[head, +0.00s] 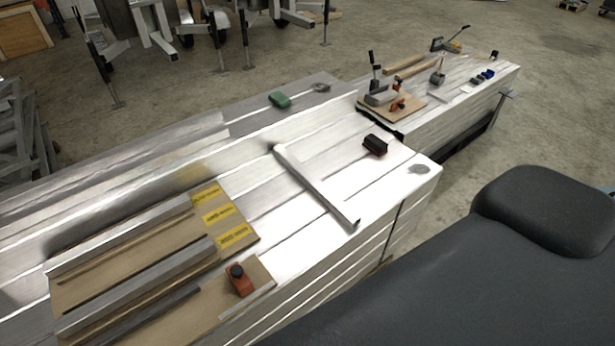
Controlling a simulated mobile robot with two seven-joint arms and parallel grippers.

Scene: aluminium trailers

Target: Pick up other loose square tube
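A loose silver square tube (318,188) lies diagonally across the top of the near aluminium stack (385,215). Its near end shows its end face close to the stack's front edge. A brown board (225,238) with yellow labels lies to its left. A silver square-section bar (135,285) lies lengthwise on this board, and a second silver length (125,238) lies behind it. Neither of my grippers is in view.
An orange clamp-like tool (240,280) sits on a small board in front, and a small black block (375,146) sits right of the tube. A green item (279,100) lies behind. Hammers and other tools (438,72) crowd the far stack. Bare metal surrounds the tube.

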